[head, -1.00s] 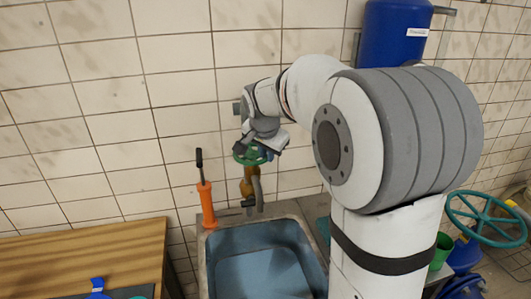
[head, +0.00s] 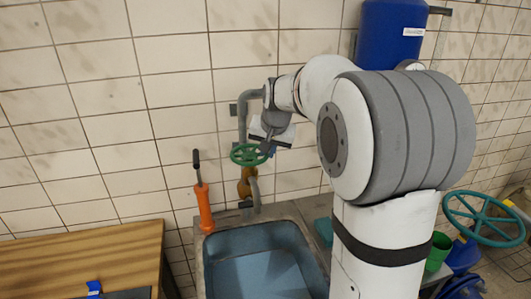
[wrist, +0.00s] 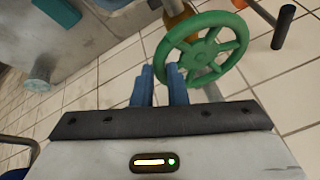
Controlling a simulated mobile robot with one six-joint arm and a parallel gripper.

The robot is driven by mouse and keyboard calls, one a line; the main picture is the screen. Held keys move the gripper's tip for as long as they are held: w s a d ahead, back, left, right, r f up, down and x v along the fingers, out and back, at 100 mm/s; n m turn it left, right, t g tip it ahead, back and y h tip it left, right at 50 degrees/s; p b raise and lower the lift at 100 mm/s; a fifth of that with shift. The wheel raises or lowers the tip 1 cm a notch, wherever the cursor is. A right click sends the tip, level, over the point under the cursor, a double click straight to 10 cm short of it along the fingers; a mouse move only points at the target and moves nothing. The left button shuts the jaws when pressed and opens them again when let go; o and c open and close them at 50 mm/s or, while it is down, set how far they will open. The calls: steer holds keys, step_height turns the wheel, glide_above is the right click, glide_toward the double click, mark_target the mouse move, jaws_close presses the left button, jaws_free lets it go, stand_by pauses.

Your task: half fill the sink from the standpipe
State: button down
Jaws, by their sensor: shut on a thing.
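The green handwheel (head: 249,154) sits on the standpipe (head: 243,112) against the tiled wall, above a brass valve body (head: 245,186) and a grey spout (head: 254,190). The sink (head: 205,270) is below it, with a blue-grey inside; I cannot tell whether water stands in it. No stream from the spout can be made out. My gripper (head: 265,147) is at the wheel's right side. In the wrist view my blue fingers (wrist: 162,78) are shut on the rim of the green wheel (wrist: 236,50). The exact contact is partly hidden.
An orange tool with a black handle (head: 205,207) stands left of the spout. A wooden table (head: 90,255) is at left. A blue tank (head: 390,35), a large teal handwheel (head: 485,218) and a green cup (head: 438,250) are at right. My arm hides the area right of the sink.

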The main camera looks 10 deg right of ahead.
steer(key=shift+w+d+n, duration=0.2)
steer(key=shift+w+n, duration=0.1)
steer(key=shift+n, duration=0.4)
steer(key=shift+y, duration=0.3)
steer(key=c, duration=1.5)
jaws_free()
steer(key=shift+o, duration=0.2)
steer(key=shift+r, duration=0.1)
steer(key=b+v, duration=0.1)
steer(key=v, duration=0.6)
steer(key=shift+r+b, duration=0.3)
steer(key=shift+b, duration=0.05)
steer(key=shift+s, duration=0.1)
